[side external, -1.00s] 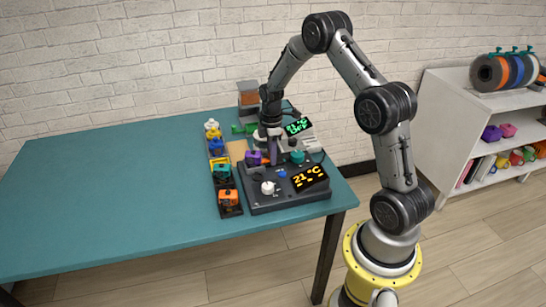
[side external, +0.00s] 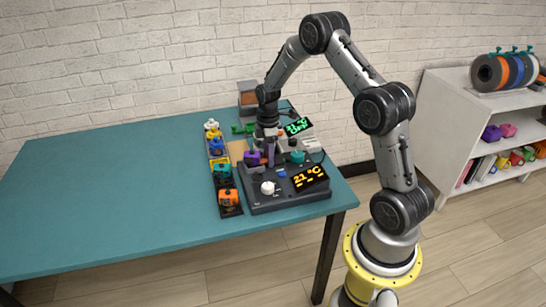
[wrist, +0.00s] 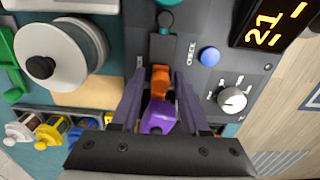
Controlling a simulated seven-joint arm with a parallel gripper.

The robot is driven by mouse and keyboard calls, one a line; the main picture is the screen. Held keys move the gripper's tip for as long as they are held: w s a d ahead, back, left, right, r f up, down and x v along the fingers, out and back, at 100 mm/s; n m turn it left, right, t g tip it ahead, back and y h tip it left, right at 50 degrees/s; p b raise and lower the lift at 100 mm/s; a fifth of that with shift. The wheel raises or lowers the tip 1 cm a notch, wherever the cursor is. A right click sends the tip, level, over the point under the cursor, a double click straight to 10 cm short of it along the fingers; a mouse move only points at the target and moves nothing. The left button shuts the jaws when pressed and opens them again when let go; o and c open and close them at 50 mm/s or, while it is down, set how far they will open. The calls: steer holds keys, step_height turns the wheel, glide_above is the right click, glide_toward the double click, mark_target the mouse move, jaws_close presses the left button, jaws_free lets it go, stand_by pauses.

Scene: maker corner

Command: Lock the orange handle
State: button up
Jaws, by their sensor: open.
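In the wrist view an orange piece (wrist: 160,78) sits on the dark control panel (wrist: 200,20), at the near end of a dark slot-like part. A purple piece (wrist: 158,116) lies right behind it, closer to my palm. My gripper (wrist: 158,88) is open, with one finger on each side of the orange and purple pieces; I cannot tell whether they touch. In the side view my gripper (side external: 267,158) points down over the panel (side external: 285,200), beside the purple piece (side external: 252,158). Another orange part (side external: 229,197) stands at the front of a row of coloured parts on the table.
The panel carries a blue button (wrist: 209,56), a white knob (wrist: 232,99), a teal knob (side external: 297,157) and a display (side external: 310,179). The row includes teal (side external: 222,171), blue (side external: 215,145) and white (side external: 211,125) parts. The teal table (side external: 110,190) is clear on the left.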

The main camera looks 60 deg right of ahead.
steer(key=shift+r, duration=3.45)
